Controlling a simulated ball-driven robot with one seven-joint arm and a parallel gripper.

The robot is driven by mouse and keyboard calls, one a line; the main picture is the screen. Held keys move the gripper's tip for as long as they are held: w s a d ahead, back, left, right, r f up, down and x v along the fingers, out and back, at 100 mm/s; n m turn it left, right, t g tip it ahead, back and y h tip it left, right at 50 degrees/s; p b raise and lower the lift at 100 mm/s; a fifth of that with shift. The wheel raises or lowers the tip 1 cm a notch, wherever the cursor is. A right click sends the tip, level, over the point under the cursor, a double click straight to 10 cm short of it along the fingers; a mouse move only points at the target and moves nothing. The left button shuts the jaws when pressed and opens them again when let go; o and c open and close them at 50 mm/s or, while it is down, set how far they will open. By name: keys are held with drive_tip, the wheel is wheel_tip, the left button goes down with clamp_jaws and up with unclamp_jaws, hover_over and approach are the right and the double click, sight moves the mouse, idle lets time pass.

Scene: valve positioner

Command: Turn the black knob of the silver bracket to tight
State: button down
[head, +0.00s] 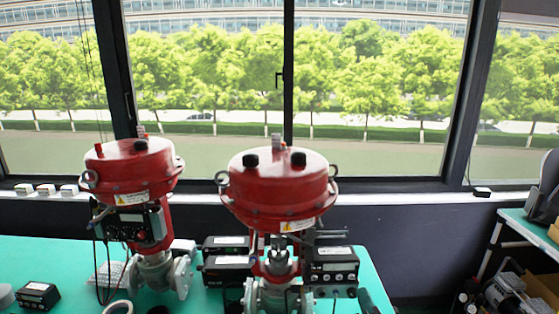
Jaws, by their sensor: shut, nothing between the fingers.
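Two red valve actuators stand on a green table, the left one (130,170) farther left and the nearer one (278,188) at the middle. Under the nearer one is a grey metal stem and yoke (278,262). Dark fittings (325,237) stick out to its right, above a black positioner box (333,268). I cannot make out the silver bracket or its black knob for certain; the parts there are small and crowded. Two black knobs sit on top of the nearer red actuator. My gripper does not show in this view.
Black boxes (227,262) stand behind and left of the nearer valve. A small black box (38,296) lies at the table's left. The green table (60,262) has bare room at left. A shelf with equipment (520,225) stands at right; windows are behind.

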drive_tip(key=shift+s+d+f+p, duration=0.15)
drive_tip(key=shift+s, duration=0.7)
drive_tip(key=shift+s+d+f+p, duration=0.1)
drive_tip(key=shift+s+d, duration=0.05)
drive_tip(key=shift+s, duration=0.7)
drive_tip(key=shift+s+d+f+p, duration=0.15)
drive_tip(key=shift+s, duration=0.7)
drive_tip(key=shift+a, duration=0.1)
drive_tip(key=w+a+n+b, duration=0.1)
drive_tip(key=n, duration=0.3)
drive_tip(key=w+a+r+n, duration=0.1)
drive_tip(key=w+n, duration=0.1)
drive_tip(key=n, duration=0.2)
drive_tip(key=w+a+n+b, duration=0.1)
drive_tip(key=w+n, duration=0.1)
drive_tip(key=n, duration=0.1)
drive_tip(key=shift+w+a+r+n+b, duration=0.1)
drive_tip(key=shift+r+n+b, duration=0.2)
drive_tip(key=shift+r+n, duration=0.1)
drive_tip(key=shift+w+r, duration=0.15)
drive_tip(key=shift+w, duration=0.05)
